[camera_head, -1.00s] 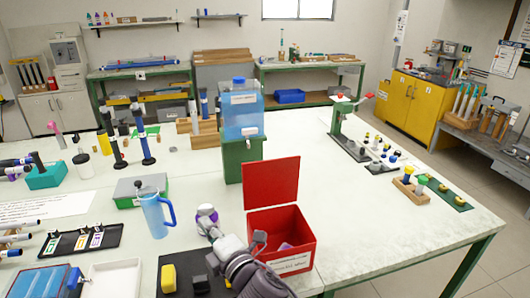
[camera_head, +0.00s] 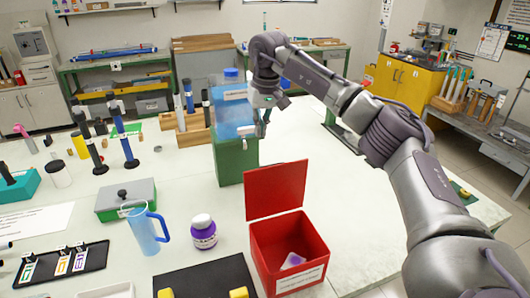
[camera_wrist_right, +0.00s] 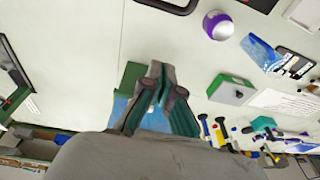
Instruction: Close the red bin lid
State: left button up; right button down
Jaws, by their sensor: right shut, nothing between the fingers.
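The red bin (camera_head: 283,240) stands on the white table with its lid (camera_head: 277,190) open, upright along the bin's back edge. A small white and purple item (camera_head: 293,260) lies inside. My right gripper (camera_head: 254,130) hangs above and beyond the lid, in front of the right side of the blue water tank, apart from the lid. The wrist view shows its fingers (camera_wrist_right: 156,72) shut and empty; I cannot make out the red bin there. My left gripper is not in view.
The blue tank (camera_head: 232,110) stands on a green stand (camera_head: 236,162) behind the bin. A purple bottle (camera_head: 203,232) and a blue jug (camera_head: 147,228) stand left of it. A black mat (camera_head: 205,280) lies at its front left. The table right of the bin is partly clear.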

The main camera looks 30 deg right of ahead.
aim_at(273, 186)
jog(key=s+d+f+p, duration=0.1)
jog(key=s+f+p, duration=0.2)
jog(key=f, duration=0.5)
jog(key=shift+h+p, duration=0.3)
jog(key=shift+p, duration=0.25)
